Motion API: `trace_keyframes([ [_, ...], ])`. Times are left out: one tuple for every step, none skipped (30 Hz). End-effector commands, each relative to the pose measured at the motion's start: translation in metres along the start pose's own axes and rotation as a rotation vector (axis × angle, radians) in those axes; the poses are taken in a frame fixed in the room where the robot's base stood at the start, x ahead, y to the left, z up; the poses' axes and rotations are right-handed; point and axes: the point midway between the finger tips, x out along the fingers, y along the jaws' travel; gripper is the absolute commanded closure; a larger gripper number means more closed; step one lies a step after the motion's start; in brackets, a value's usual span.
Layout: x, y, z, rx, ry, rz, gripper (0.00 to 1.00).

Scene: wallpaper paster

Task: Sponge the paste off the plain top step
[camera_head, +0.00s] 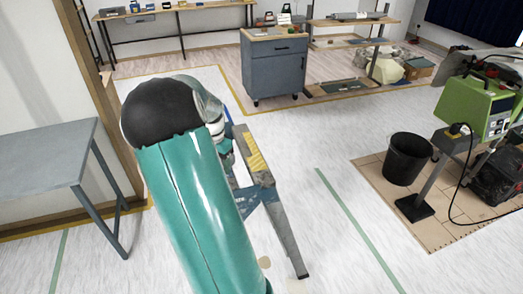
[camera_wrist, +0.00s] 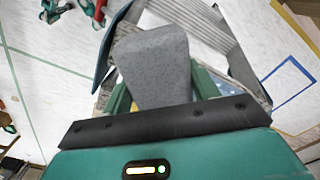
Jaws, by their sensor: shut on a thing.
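My gripper (camera_wrist: 160,85) is shut on a grey, speckled block that looks like the sponge (camera_wrist: 153,62); its green fingers show on both sides of it. A worn step stool (camera_head: 268,180) with blue parts and a yellow striped patch stands on the floor, partly hidden behind my arm in the head view. Its grey, worn surfaces (camera_wrist: 232,50) also show behind the sponge in the wrist view. I cannot tell whether the sponge touches a step. The plain top step and any paste on it cannot be made out clearly. My gripper is mostly hidden in the head view.
A grey table (camera_head: 45,155) stands at the left. A black bucket (camera_head: 407,159) and a green machine (camera_head: 475,108) stand on brown boards at the right. A blue-grey cabinet (camera_head: 273,72) stands at the back. The pale floor between stool and boards is clear.

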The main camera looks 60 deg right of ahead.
Motion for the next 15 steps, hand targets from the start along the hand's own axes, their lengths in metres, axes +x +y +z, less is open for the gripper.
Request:
trace_keyframes([
  [-0.009, 0.022, -0.021, 0.095, 0.001, -0.003, 0.64],
  [-0.014, 0.034, -0.03, 0.148, 0.001, -0.003, 0.64],
  [-0.02, 0.049, -0.042, 0.216, 0.0, -0.002, 0.64],
  [-0.024, 0.06, -0.05, 0.264, 0.001, -0.001, 0.64],
  [-0.027, 0.071, -0.057, 0.308, 0.001, -0.001, 0.64],
  [-0.032, 0.084, -0.065, 0.361, 0.0, 0.0, 0.64],
  [-0.035, 0.092, -0.07, 0.398, 0.0, 0.001, 0.64],
  [-0.038, 0.1, -0.074, 0.427, 0.0, 0.001, 0.64],
  [-0.041, 0.108, -0.079, 0.463, 0.0, 0.001, 0.64],
  [-0.042, 0.113, -0.082, 0.482, 0.0, 0.001, 0.64],
  [-0.043, 0.117, -0.084, 0.499, -0.001, 0.001, 0.64],
  [-0.044, 0.121, -0.086, 0.515, -0.001, 0.002, 0.64],
  [-0.045, 0.123, -0.087, 0.522, -0.001, 0.002, 0.64],
  [-0.045, 0.124, -0.087, 0.526, -0.001, 0.003, 0.64],
  [-0.046, 0.124, -0.087, 0.529, -0.002, 0.003, 0.64],
])
